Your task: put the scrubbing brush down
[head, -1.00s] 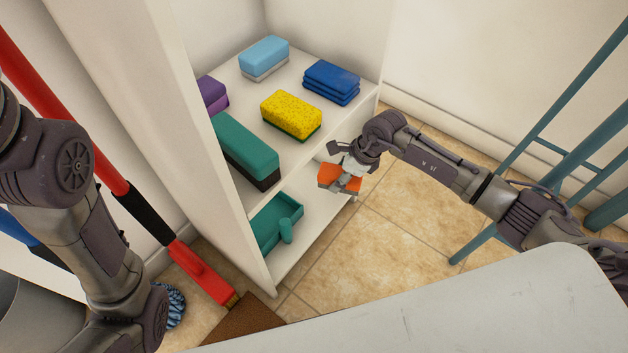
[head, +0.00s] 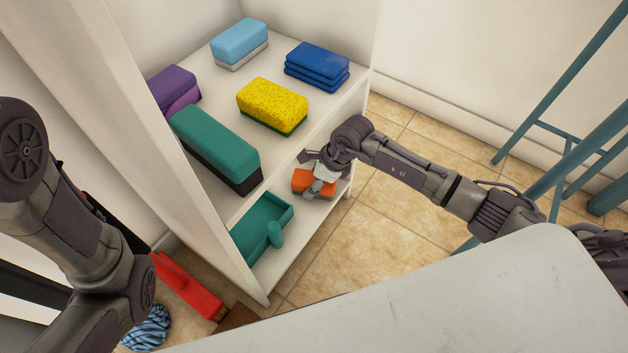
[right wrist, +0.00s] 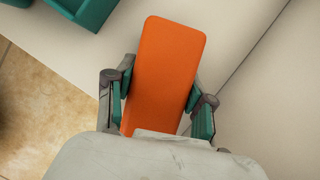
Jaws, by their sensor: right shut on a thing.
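The scrubbing brush is most likely the orange block (head: 312,184) at the lower shelf's right end in the head view. Its flat orange top fills the middle of the right wrist view (right wrist: 166,70); its underside is hidden. My right gripper (head: 322,180) reaches in from the right and is shut on it, with a finger on each side in the right wrist view (right wrist: 160,98). The block is over the pale lower shelf (head: 290,250); I cannot tell whether it touches it. My left arm shows at the left, but its gripper is out of view.
A teal dustpan-like tray (head: 262,228) lies left of the orange block on the lower shelf. The upper shelf holds a yellow sponge (head: 270,103), a teal brush (head: 213,145), a purple block (head: 172,88), a light blue block (head: 239,40) and blue cloths (head: 317,64).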

